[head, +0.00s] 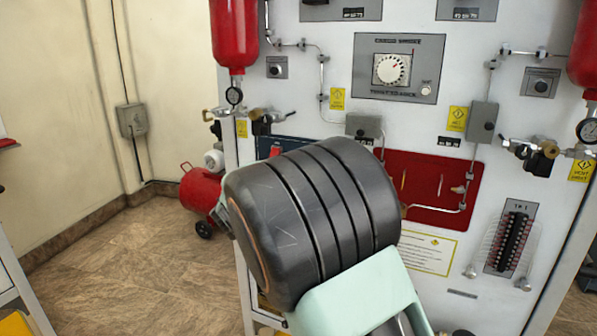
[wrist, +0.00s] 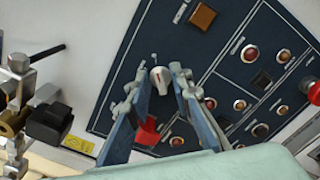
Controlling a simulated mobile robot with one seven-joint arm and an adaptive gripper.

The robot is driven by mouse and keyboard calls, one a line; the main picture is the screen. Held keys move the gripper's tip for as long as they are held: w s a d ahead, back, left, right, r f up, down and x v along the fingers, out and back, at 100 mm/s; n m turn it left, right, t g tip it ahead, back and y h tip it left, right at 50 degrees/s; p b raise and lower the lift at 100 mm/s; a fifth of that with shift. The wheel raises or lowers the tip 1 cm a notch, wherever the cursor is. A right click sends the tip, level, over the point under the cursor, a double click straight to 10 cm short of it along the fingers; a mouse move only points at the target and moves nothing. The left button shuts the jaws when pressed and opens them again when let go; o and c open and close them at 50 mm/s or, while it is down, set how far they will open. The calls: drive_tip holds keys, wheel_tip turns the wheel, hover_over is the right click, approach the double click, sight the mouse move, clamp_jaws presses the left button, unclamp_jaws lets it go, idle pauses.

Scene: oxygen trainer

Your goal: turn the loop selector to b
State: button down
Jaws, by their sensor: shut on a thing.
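The small white markings around the knob are too blurred to read. In the head view my arm covers the gripper and the knob; only the upper edge of the blue panel (head: 263,143) shows.
A red switch part (wrist: 147,131) lies close between my fingers, below the knob. Several round lamps or buttons (wrist: 249,53) and an orange square lamp (wrist: 203,17) share the panel. A white dial (head: 391,69) is higher on the board.

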idle(0.3)
drive_tip(key=c, duration=2.1)
unclamp_jaws()
drive_tip(key=shift+s, duration=0.1)
drive_tip(key=v, duration=1.2)
